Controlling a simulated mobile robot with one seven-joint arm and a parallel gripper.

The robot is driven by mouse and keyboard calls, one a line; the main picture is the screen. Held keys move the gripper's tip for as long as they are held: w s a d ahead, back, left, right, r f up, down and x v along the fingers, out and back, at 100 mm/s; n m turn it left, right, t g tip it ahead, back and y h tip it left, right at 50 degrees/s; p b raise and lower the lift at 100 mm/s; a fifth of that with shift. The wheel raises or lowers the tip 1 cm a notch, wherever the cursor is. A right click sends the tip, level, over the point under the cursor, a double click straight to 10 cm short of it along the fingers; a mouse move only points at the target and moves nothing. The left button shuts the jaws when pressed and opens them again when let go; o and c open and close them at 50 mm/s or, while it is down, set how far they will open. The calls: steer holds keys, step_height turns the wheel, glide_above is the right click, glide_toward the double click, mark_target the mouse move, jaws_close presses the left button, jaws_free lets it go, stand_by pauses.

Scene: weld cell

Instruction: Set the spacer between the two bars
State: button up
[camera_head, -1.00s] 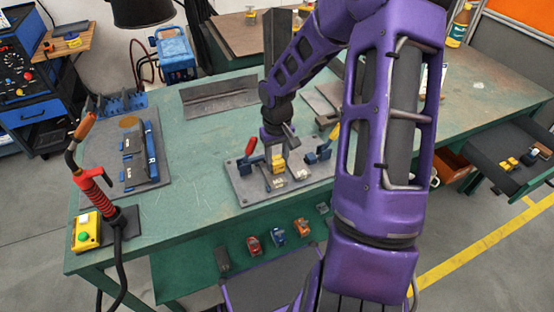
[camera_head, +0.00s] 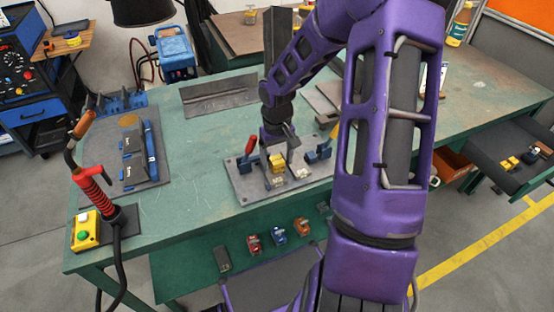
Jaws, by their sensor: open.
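A grey fixture plate (camera_head: 243,187) lies on the green bench. On it is a small yellow block (camera_head: 277,161), possibly the spacer, with grey metal pieces beside and in front of it. A light grey piece (camera_head: 300,173) lies to its right; I cannot tell for certain which pieces are the two bars. My gripper (camera_head: 282,150) points down just above and behind the yellow block. It is open. Its fingertips are partly hidden, and I cannot tell whether they touch the block.
A red-handled clamp (camera_head: 249,148) stands left of the block. A blue clamp (camera_head: 318,154) stands to the right. A dark angle piece (camera_head: 222,94) lies behind. A welding torch (camera_head: 90,185) stands at the left. The bench between torch and plate is clear.

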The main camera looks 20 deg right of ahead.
step_height(320, 180, up, 17)
steer(key=p, duration=0.2)
steer(key=shift+r+p, duration=0.2)
steer(key=shift+p, duration=0.2)
